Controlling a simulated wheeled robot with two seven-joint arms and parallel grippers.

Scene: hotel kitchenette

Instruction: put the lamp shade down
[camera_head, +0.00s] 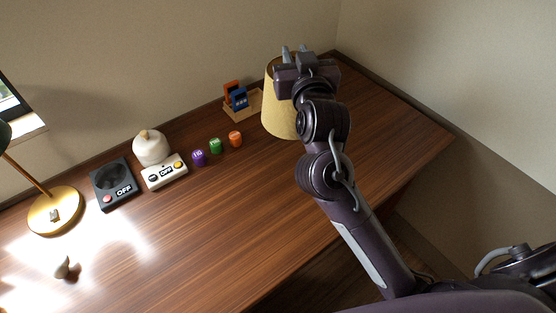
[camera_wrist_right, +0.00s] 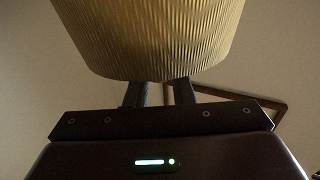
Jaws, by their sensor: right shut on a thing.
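The lamp shade (camera_head: 278,113) is yellow and cone-shaped, wider at the bottom. It is at the back right of the desk in the head view, partly hidden by my right arm; whether its lower rim touches the desk I cannot tell. My right gripper (camera_head: 290,52) is at the shade's top and is shut on it. In the right wrist view the pleated shade (camera_wrist_right: 155,40) fills the top, and the dark fingers (camera_wrist_right: 160,92) reach up behind it, their tips hidden. My left gripper is not in view.
A wooden holder with blue and orange cards (camera_head: 240,102) stands left of the shade. Orange (camera_head: 235,139), green (camera_head: 215,146) and purple (camera_head: 199,157) pieces lie nearby. A white device (camera_head: 164,172), black device (camera_head: 113,185) and brass lamp base (camera_head: 55,210) are further left. The desk (camera_head: 270,215) is clear in front.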

